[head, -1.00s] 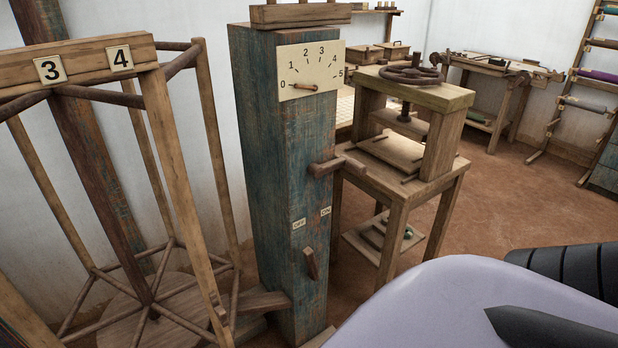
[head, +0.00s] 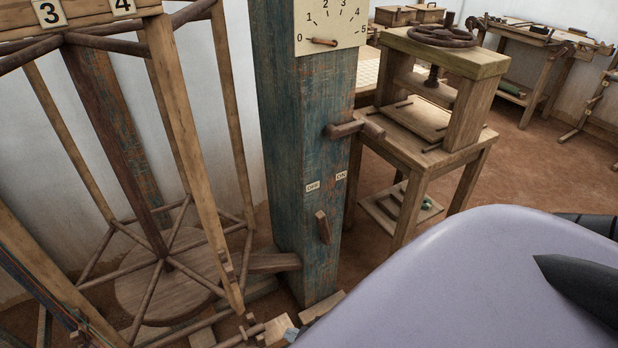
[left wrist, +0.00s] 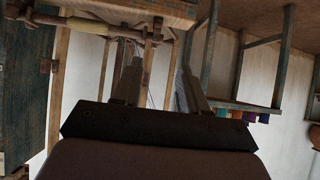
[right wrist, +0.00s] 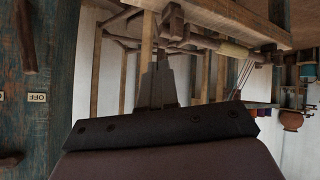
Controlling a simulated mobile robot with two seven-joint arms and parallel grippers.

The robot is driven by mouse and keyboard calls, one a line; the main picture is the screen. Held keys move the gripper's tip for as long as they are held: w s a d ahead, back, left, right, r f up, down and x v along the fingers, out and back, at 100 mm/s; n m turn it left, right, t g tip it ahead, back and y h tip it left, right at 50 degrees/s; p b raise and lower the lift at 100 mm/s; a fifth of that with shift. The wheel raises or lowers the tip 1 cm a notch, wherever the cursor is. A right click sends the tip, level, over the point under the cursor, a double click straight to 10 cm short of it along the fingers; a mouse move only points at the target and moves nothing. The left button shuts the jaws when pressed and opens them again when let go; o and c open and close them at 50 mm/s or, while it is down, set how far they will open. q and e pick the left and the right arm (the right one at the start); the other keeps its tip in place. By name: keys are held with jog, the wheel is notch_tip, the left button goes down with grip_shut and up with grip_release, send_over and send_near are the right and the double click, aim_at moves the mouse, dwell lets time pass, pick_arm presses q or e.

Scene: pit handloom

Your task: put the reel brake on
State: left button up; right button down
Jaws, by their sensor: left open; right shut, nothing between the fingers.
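The reel brake is a short wooden lever (head: 323,227) low on the blue-green post (head: 305,150), below the OFF label (head: 313,187) and the ON label (head: 341,175). Its upper end leans to the left, the OFF side. In the right wrist view, which is upside down, the lever (right wrist: 26,38) shows at the left edge near the OFF label (right wrist: 37,97). My right gripper (right wrist: 160,62) is shut and empty, apart from the lever. My left gripper (left wrist: 158,65) is open and empty. Neither gripper's fingers can be made out in the head view.
A wooden reel frame (head: 195,150) stands left of the post. A peg handle (head: 345,129) and a dial (head: 328,28) are above the lever. A small press on a table (head: 440,130) stands right behind. My own pale lavender body part covers the lower right.

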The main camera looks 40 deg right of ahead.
jog(key=w+d+f+n+g+h+b, duration=0.2)
jog(key=w+d+f+n+h+b, duration=0.3)
jog(key=w, duration=0.3)
jog(key=w+d+f+n+g+h+b, duration=0.25)
jog(key=w+d+n+h+b, duration=0.2)
jog(key=w+d, duration=0.35)
jog(key=w+d+r+n+g+h+b, duration=0.2)
jog(key=w+r+n+g+h+b, duration=0.2)
jog(key=r, duration=0.6)
jog(key=w+g+b, duration=0.1)
jog(key=w+b, duration=0.1)
jog(key=b, duration=0.1)
jog(key=shift+d+h, duration=0.35)
jog(key=shift+d, duration=0.05)
jog(key=shift+b, duration=0.35)
